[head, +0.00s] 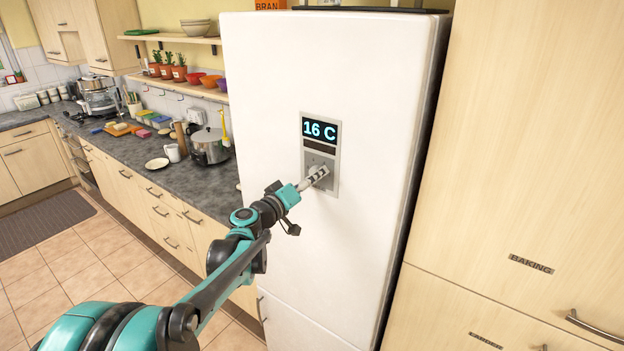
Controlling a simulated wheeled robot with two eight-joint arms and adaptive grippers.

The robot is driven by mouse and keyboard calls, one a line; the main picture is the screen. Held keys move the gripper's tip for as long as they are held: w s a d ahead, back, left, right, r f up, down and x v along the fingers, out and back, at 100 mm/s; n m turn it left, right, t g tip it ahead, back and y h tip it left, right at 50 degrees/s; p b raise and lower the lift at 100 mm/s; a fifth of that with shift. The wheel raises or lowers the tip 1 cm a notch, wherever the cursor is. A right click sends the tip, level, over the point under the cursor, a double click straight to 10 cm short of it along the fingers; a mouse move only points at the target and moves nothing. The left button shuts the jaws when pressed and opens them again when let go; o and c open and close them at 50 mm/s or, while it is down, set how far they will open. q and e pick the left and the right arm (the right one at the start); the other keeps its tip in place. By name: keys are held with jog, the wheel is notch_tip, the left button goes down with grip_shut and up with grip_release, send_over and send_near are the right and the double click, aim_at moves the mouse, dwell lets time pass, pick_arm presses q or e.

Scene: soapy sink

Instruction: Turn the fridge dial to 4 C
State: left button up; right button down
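The white fridge (265,90) stands upright in the middle of the head view. A grey control panel (333,181) is set in its door, with a dark display (319,131) that reads 16 C in light blue. The dial (319,168) is on the panel below the display and is partly hidden by my fingers. My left gripper (318,175) reaches up from the lower left, with its fingertips at the dial. I cannot tell whether the fingers are closed around it or only touching it. My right gripper is not in view.
A dark counter (140,150) runs along the left with a pot (209,147), mugs, a small plate and coloured sponges. Shelves above hold plants and bowls. A tall wood cabinet (520,130) labelled BAKING stands right of the fridge. The tiled floor (105,250) at left is open.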

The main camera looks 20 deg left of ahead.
pick_arm(q)
jog(key=v, duration=1.2)
jog(key=s+d+f+m+g+b, duration=0.25)
jog(key=s+d+f+b, duration=0.2)
jog(key=f, duration=0.35)
jog(key=s+d+f+m+g+b, duration=0.1)
jog(key=s+d+f+g+b, duration=0.2)
jog(key=s+d+f, duration=0.4)
jog(key=s+a+f+g+y+b, duration=0.2)
jog(key=s+f, duration=0.4)
jog(key=f, duration=0.4)
jog(key=s+a+f+m+g+y+b, duration=0.1)
jog(key=s+f+y+b, duration=0.3)
jog(key=f, duration=0.6)
jog(key=s+a+g+b, duration=0.1)
jog(key=s+b, duration=0.1)
jog(key=s, duration=0.1)
jog(key=shift+s+a+b, duration=0.3)
jog(key=shift+f+m, duration=0.1)
jog(key=shift+m, duration=0.15)
